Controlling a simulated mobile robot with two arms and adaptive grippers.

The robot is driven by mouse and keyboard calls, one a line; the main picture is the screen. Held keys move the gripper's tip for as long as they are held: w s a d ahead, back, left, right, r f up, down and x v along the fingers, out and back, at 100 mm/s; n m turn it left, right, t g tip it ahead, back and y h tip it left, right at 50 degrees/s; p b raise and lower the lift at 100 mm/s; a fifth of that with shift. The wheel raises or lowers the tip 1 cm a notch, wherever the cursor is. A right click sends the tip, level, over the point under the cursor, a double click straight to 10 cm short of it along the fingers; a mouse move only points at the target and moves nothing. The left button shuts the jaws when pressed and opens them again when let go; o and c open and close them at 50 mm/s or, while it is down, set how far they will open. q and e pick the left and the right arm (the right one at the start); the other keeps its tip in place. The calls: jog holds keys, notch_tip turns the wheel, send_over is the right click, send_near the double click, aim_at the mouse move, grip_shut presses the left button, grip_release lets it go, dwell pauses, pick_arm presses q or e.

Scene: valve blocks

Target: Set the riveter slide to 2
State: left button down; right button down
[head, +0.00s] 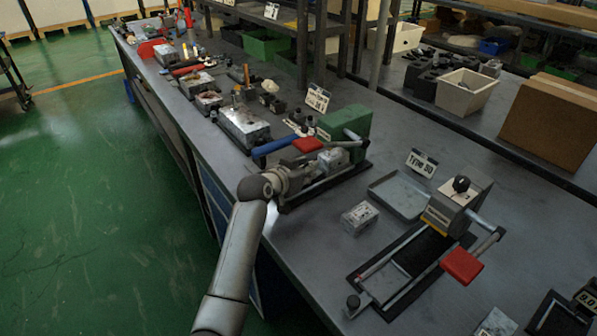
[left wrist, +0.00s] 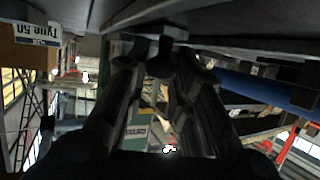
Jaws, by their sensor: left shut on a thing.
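The green riveter (head: 345,127) stands at the middle of the bench, with a red handle (head: 307,144), a blue handle (head: 272,146) and a dark slide base (head: 325,185) at its front. My left gripper (head: 290,180) is at the front end of this slide, low over the bench edge. In the left wrist view its two fingers (left wrist: 158,85) are closed around a small dark knob (left wrist: 163,64), which looks like the slide's knob. The fingers hide most of the knob. The slide's scale numbers cannot be read. My right gripper is not in view.
A second riveter (head: 450,208) with a red handle stands to the right. A small metal block (head: 359,218) and a shallow grey tray (head: 402,193) lie between the two. Valve blocks (head: 244,125) and tools line the bench behind.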

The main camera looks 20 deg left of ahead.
pick_arm(q)
jog(key=shift+d+r, duration=0.1)
jog(key=c, duration=1.7)
grip_release()
jog(key=o, duration=0.4)
jog(key=shift+w+d, duration=0.1)
jog(key=shift+w, duration=0.1)
jog(key=shift+s, duration=0.15)
jog(key=v, duration=1.1)
jog(key=shift+s+a, duration=0.2)
jog(key=shift+s, duration=0.15)
